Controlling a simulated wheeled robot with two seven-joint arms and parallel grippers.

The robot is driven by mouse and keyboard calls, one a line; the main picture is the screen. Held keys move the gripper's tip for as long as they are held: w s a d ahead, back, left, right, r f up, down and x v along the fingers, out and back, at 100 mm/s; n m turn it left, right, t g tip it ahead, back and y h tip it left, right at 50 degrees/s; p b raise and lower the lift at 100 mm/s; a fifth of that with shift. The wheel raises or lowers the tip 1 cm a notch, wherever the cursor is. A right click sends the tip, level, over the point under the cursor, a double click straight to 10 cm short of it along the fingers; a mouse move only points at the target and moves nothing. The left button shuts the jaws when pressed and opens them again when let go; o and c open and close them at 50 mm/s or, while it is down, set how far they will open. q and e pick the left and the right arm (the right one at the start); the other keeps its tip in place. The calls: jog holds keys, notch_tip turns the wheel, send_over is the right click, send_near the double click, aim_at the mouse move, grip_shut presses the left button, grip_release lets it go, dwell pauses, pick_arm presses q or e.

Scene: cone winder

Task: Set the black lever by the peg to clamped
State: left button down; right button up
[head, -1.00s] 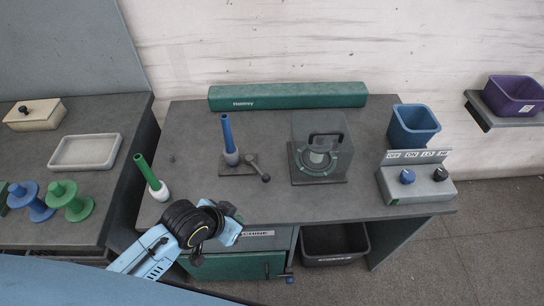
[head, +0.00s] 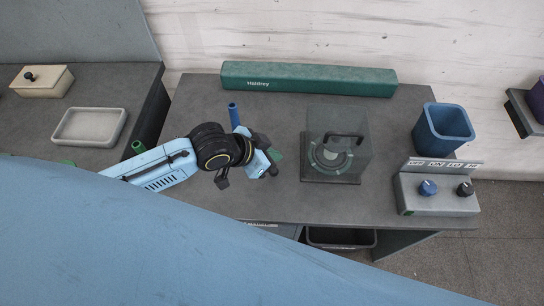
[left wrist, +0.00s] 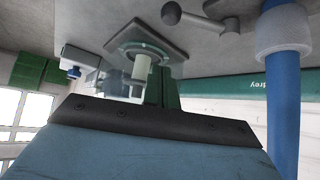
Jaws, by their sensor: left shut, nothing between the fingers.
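The black lever shows in the left wrist view (left wrist: 205,19), with a round ball knob at its end, beside the foot of the blue peg (left wrist: 283,100) and its white collar (left wrist: 283,35). In the head view the top of the blue peg (head: 234,115) stands out behind my left gripper (head: 274,158), which hides most of the lever and its base. My left gripper is shut and empty, low over the table beside the peg. Its green fingers (left wrist: 163,88) are apart from the lever in the left wrist view; touching cannot be told from the head view. My right gripper is not in view.
A clear-covered unit with a black handle (head: 345,137) stands right of the gripper. A green bar (head: 308,79) runs along the back. A blue bin (head: 443,125) and a switch box (head: 437,200) are at the right. A green peg (head: 138,147) is left, partly behind my arm.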

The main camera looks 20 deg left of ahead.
aim_at(276, 168)
pick_arm(q)
jog(key=b+x, duration=0.1)
jog(key=x, duration=0.7)
jog(key=shift+w+d+f, duration=0.1)
jog(key=shift+d+f, duration=0.05)
jog(key=shift+f, duration=0.1)
jog(key=s+a, duration=0.2)
jog(key=shift+s+a+f, duration=0.15)
jog(key=shift+s+a, duration=0.05)
jog(key=shift+s, duration=0.2)
jog(key=shift+s+a+f, duration=0.1)
jog(key=shift+s+a, duration=0.05)
jog(key=shift+s, duration=0.05)
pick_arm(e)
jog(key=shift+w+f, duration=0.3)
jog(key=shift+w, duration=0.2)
pick_arm(q)
jog(key=shift+s+a+p, duration=0.1)
jog(key=shift+a+p, duration=0.05)
jog(key=shift+p, duration=0.25)
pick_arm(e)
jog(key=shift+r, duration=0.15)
